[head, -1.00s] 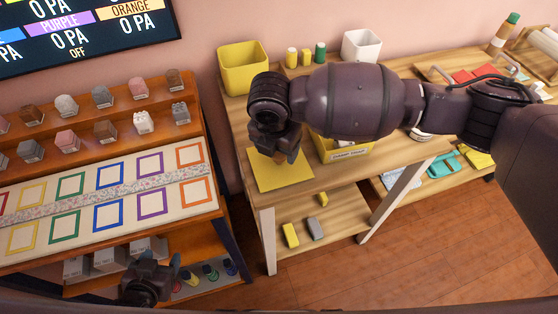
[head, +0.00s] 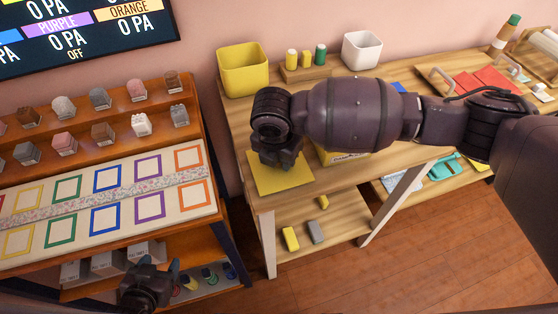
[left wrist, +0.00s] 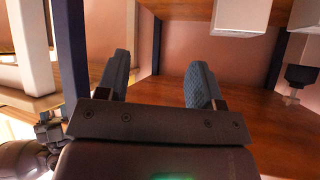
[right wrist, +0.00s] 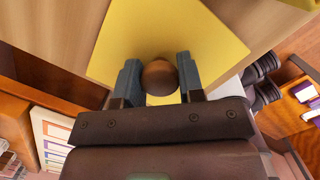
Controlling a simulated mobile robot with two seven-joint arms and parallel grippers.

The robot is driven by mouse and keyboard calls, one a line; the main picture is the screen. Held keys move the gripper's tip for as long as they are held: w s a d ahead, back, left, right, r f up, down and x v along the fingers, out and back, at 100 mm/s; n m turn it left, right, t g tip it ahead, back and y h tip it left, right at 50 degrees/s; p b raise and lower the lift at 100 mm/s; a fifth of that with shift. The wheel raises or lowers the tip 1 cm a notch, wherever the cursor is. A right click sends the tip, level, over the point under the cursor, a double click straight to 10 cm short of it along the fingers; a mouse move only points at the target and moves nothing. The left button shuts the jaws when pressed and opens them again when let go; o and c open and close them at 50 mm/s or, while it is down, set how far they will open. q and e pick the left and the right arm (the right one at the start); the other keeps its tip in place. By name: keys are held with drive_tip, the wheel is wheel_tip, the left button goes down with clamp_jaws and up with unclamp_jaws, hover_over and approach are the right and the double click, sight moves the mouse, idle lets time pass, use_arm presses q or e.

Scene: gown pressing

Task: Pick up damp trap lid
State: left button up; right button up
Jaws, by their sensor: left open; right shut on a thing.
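The lid is a flat yellow square (head: 285,186) with a round brown knob (right wrist: 160,78). It is at the left front of the wooden table, and its yellow face also shows in the right wrist view (right wrist: 165,25). My right gripper (head: 278,163) is over the lid, shut on the knob between its two fingers. I cannot tell whether the lid touches the tabletop. My left gripper (head: 160,270) is open and empty, low in front of the left shelf; its spread fingers show in the left wrist view (left wrist: 160,68).
An open yellow bin (head: 243,70) stands behind the lid, with small bottles (head: 305,58) and a white bin (head: 361,51) to its right. A yellow labelled box (head: 343,158) is partly hidden by my right arm. The left rack (head: 205,228) holds several blocks.

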wheel_tip(320, 180, up, 20)
drive_tip(key=p, duration=0.3)
idle(0.3)
drive_tip(key=shift+o, duration=1.4)
drive_tip(key=shift+c, duration=1.4)
drive_tip(key=shift+p, duration=0.3)
